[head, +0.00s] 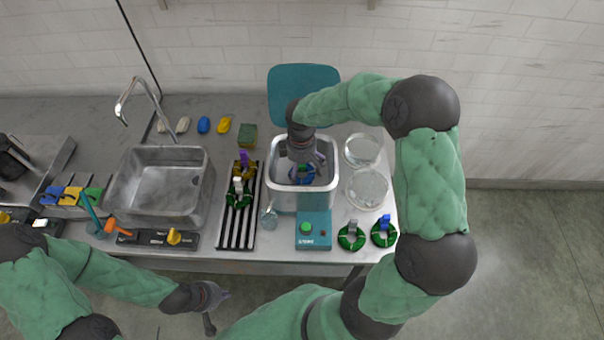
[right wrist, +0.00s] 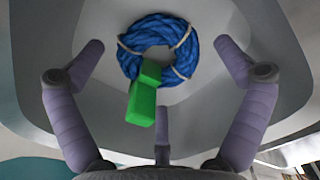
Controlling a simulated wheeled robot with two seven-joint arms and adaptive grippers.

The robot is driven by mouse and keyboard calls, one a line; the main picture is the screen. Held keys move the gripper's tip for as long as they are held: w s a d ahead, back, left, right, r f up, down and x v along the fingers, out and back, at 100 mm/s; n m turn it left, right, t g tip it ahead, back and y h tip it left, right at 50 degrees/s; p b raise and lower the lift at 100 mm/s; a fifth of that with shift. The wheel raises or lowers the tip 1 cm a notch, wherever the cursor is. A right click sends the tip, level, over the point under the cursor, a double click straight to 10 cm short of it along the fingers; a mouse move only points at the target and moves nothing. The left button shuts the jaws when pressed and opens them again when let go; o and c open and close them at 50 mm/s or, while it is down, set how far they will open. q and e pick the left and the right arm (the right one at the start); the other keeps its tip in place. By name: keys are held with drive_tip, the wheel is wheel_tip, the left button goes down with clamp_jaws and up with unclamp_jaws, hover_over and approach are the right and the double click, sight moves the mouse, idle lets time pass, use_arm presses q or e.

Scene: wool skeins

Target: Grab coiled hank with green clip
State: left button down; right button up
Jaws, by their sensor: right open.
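The coiled blue hank with the green clip (right wrist: 143,103) lies in a steel basin. In the right wrist view the blue coil (right wrist: 128,62) is bound with pale ties, and its green clip sticks up toward the camera. In the head view a bit of the blue hank (head: 303,174) shows under my right gripper. My right gripper (head: 303,160) is over the basin (head: 334,178), pointing down. Its fingers (right wrist: 160,100) are spread around the hank, open and empty. My left gripper (head: 215,306) hangs in front of the table, fingers apart and empty.
More hanks stand outside: dark green ones with grey (head: 351,236) and blue (head: 384,231) clips, and others on a slatted rack (head: 236,232). A teal box with a green button (head: 314,229) is before the basin. Glass dishes (head: 366,188) are right of it, a sink (head: 160,186) left.

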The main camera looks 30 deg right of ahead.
drive_tip(key=shift+f, duration=0.65)
drive_tip(key=shift+c, duration=0.3)
drive_tip(key=c, duration=0.9)
